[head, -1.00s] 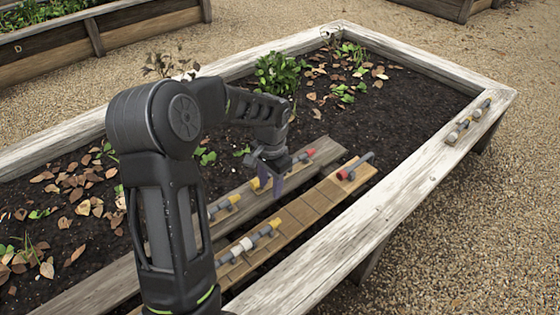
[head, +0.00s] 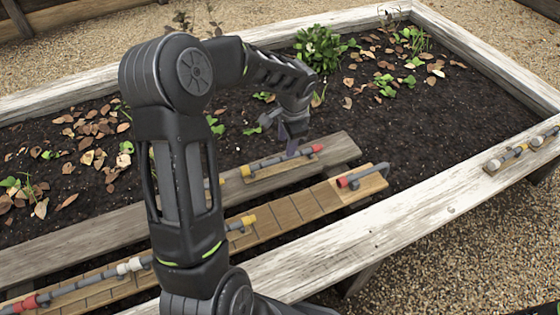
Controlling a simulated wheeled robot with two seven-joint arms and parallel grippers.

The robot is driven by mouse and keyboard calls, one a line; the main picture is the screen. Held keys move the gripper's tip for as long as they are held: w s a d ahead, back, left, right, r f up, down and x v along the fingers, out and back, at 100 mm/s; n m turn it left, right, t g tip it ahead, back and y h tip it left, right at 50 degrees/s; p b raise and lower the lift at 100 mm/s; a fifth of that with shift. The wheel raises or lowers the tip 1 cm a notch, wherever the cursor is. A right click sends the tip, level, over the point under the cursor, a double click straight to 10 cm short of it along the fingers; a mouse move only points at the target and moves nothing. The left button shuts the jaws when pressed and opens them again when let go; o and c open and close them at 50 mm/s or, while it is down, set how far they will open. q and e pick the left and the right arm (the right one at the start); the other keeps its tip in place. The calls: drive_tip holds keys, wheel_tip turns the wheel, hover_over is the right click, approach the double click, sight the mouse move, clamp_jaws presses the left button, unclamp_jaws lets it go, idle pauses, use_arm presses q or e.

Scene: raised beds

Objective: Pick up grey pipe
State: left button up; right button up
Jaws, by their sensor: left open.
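Several grey pipe pieces lie on two boards in the raised bed. One grey pipe (head: 272,164) with a yellow end and a red end lies on the far grey plank (head: 335,147). Another grey pipe (head: 368,174) with a red collar lies at the right end of the near tan board (head: 310,205). My left gripper (head: 291,150) is open and points down at the pipe with the yellow and red ends, close over it. I cannot tell whether its fingers touch or straddle the pipe. My left arm hides parts of both boards. My right gripper is out of view.
More pipe with a white fitting (head: 130,265) and a red fitting (head: 28,303) lies at the lower left. Fittings (head: 510,156) sit on the bed's right timber rim (head: 440,200). Green plants (head: 318,47) and dry leaves (head: 95,140) lie beyond the boards.

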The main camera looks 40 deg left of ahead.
sight(285, 157)
use_arm(q)
drive_tip(key=shift+w+a+f+b, duration=0.1)
drive_tip(key=shift+f+b, duration=0.15)
drive_tip(key=shift+f, duration=0.4)
drive_tip(key=shift+w+a+f+b, duration=0.1)
drive_tip(key=shift+f+b, duration=0.1)
drive_tip(key=shift+f, duration=0.45)
drive_tip(key=f, duration=0.1)
drive_tip(key=f+b, duration=0.1)
drive_tip(key=f, duration=0.1)
drive_tip(key=f+b, duration=0.1)
drive_tip(key=shift+w+a+f, duration=0.1)
drive_tip(key=shift+a+f, duration=0.05)
drive_tip(key=shift+a, duration=0.1)
drive_tip(key=shift+w+a+f, duration=0.1)
drive_tip(key=shift+f, duration=0.35)
clamp_jaws()
